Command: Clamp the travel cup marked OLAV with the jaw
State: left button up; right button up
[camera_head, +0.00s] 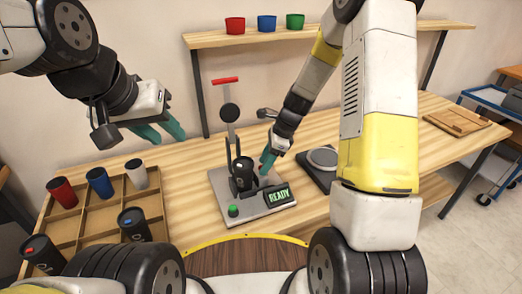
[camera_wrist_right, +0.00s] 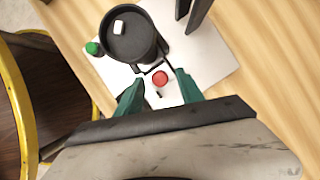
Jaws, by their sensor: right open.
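A black travel cup (camera_head: 241,180) stands upright on the light base plate (camera_head: 216,184) of the marking machine. It also shows in the right wrist view (camera_wrist_right: 131,42), with a pale square on its lid; its name cannot be read. A red knob (camera_wrist_right: 160,78) with a dark wire-like jaw part (camera_wrist_right: 152,67) lies beside the cup. My right gripper (camera_head: 266,162) is at the cup's right side; in its wrist view the teal fingertips (camera_wrist_right: 158,84) are open on either side of the knob, apparently apart from it. My left gripper (camera_head: 161,131) hangs open and empty above the table's left part.
A wooden compartment tray (camera_head: 100,218) at left holds several cups. The machine has a red-handled column (camera_head: 225,80), a READY display (camera_head: 279,195) and a green button (camera_head: 233,210). A dark scale (camera_head: 318,170) stands right. Three coloured cups stand on the shelf (camera_head: 215,38).

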jog(key=shift+a+f, duration=0.1)
jog(key=shift+f, duration=0.15)
jog(key=shift+c, duration=0.5)
grip_shut()
dwell(0.7)
jog(key=shift+a, duration=0.1)
